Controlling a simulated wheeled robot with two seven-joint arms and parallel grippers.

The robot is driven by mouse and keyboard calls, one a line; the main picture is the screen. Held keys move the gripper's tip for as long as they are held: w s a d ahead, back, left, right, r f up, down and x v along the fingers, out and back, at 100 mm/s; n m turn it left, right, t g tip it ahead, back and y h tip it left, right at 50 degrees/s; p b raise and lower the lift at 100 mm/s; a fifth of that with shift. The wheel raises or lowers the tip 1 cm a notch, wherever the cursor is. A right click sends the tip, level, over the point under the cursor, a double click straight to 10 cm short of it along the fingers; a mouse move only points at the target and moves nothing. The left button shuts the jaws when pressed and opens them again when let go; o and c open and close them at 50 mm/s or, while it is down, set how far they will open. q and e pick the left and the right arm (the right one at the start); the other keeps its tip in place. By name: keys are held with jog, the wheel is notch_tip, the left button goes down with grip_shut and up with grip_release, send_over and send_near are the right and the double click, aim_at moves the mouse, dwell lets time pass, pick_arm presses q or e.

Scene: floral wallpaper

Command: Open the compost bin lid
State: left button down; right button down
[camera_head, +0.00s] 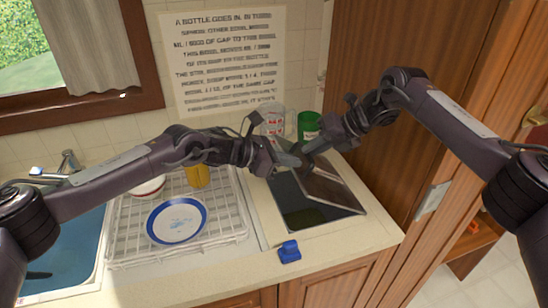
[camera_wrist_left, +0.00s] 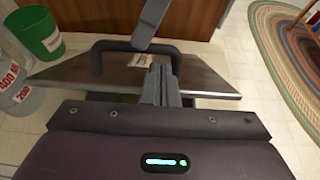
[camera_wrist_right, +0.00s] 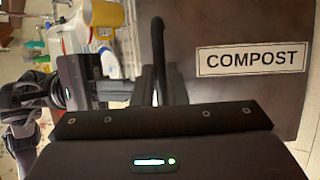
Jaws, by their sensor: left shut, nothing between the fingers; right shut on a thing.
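The compost bin lid (camera_head: 330,188) is a dark plate that looks raised and tilted over a black panel or opening (camera_head: 300,212) in the counter. A "COMPOST" label (camera_wrist_right: 252,59) is on its face in the right wrist view. Its dark arched handle (camera_wrist_left: 97,62) shows in the left wrist view. My right gripper (camera_head: 304,158) is shut on the handle (camera_wrist_right: 159,50). My left gripper (camera_head: 287,159) is shut and empty close beside it; in the left wrist view its fingers (camera_wrist_left: 160,84) point toward the lid, near the handle. Contact there cannot be told.
A green cup (camera_head: 308,124) and a clear measuring cup (camera_head: 273,120) stand behind the lid. A blue object (camera_head: 289,251) lies on the counter in front. A dish rack (camera_head: 232,220) with a plate (camera_head: 177,220) is at left. A wooden cabinet (camera_head: 385,50) rises at right.

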pick_arm(q)
jog(key=shift+w+d+f, duration=0.2)
jog(key=shift+d+f, duration=0.1)
jog(key=shift+d, duration=0.3)
pick_arm(e)
jog(key=shift+d+f, duration=0.35)
pick_arm(q)
jog(key=shift+w+d+r+y, duration=0.15)
jog(key=shift+d+r+y, duration=0.15)
jog(key=shift+d+r, duration=0.25)
jog(key=shift+a, duration=0.1)
pick_arm(e)
jog(key=c, duration=1.6)
grip_release()
jog(key=shift+s, duration=0.1)
jog(key=shift+o, duration=0.7)
jog(key=shift+r, duration=0.2)
pick_arm(q)
jog(key=shift+f, duration=0.1)
pick_arm(e)
jog(key=shift+a+r, duration=0.1)
jog(key=shift+r, duration=0.05)
